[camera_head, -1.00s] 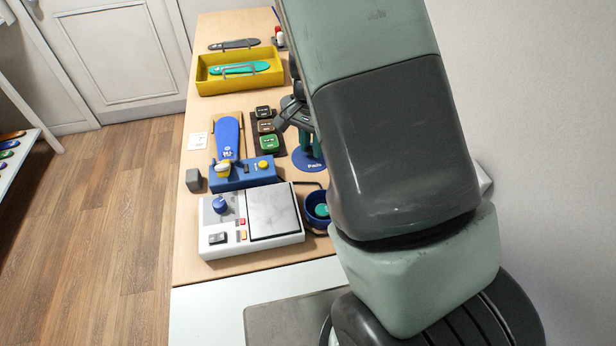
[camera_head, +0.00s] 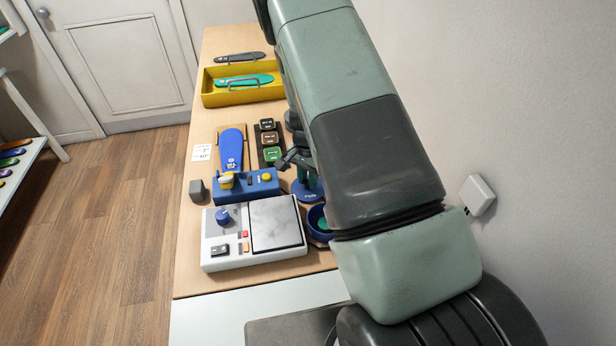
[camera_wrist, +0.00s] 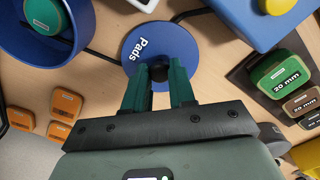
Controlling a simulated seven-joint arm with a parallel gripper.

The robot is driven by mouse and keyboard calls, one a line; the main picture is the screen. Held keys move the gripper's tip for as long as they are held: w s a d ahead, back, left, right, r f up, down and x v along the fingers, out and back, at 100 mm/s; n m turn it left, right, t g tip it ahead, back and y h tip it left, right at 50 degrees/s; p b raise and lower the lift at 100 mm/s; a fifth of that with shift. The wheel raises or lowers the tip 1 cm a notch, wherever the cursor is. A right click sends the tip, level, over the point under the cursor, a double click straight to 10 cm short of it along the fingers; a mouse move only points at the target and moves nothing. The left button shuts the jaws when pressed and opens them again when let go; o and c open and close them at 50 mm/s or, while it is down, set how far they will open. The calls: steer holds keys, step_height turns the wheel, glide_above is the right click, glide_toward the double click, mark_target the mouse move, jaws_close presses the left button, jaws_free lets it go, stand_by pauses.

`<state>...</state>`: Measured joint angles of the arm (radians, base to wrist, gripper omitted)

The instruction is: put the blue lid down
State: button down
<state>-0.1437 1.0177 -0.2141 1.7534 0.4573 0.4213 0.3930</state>
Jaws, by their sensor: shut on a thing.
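The blue lid (camera_head: 301,192) is a round disc marked "Pads", right of the blue fixture in the head view. In the wrist view the lid (camera_wrist: 143,33) lies straight ahead of the fingers, label up and roughly flat. My gripper (camera_wrist: 161,72) is shut on the lid's dark central knob, with a green finger on each side. In the head view my arm covers part of the lid. Whether the lid's underside touches the table is unclear. The blue round pot (camera_wrist: 58,52) is open beside it, with a green pad (camera_wrist: 46,14) inside.
Several orange pads (camera_wrist: 67,104) lie by the pot. A black cable crosses the table near the lid. The blue fixture (camera_head: 245,186) and a dark holder with labelled blocks (camera_head: 269,140) stand close by. A white press device (camera_head: 255,235) sits in front.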

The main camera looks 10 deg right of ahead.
steer(key=c, duration=0.9)
jaws_free()
steer(key=shift+f, duration=0.15)
steer(key=shift+c, duration=0.2)
steer(key=s+a+r+n+t+y, duration=0.15)
steer(key=s+r, duration=0.35)
steer(key=r, duration=1.2)
steer(key=s+a+r+n+t, duration=0.1)
steer(key=s+r+n, duration=0.25)
steer(key=r, duration=1.25)
steer(key=s+r+n+t, duration=0.1)
steer(key=s+r, duration=0.2)
steer(key=s, duration=0.3)
steer(key=s+d+r+n+t+h, duration=0.1)
steer(key=s+r+n, duration=0.1)
steer(key=s, duration=0.5)
steer(key=s+r+n+t, duration=0.1)
steer(key=s+r, duration=0.3)
steer(key=s, duration=0.2)
steer(key=shift+s+d, duration=0.15)
steer(key=shift+s, duration=0.25)
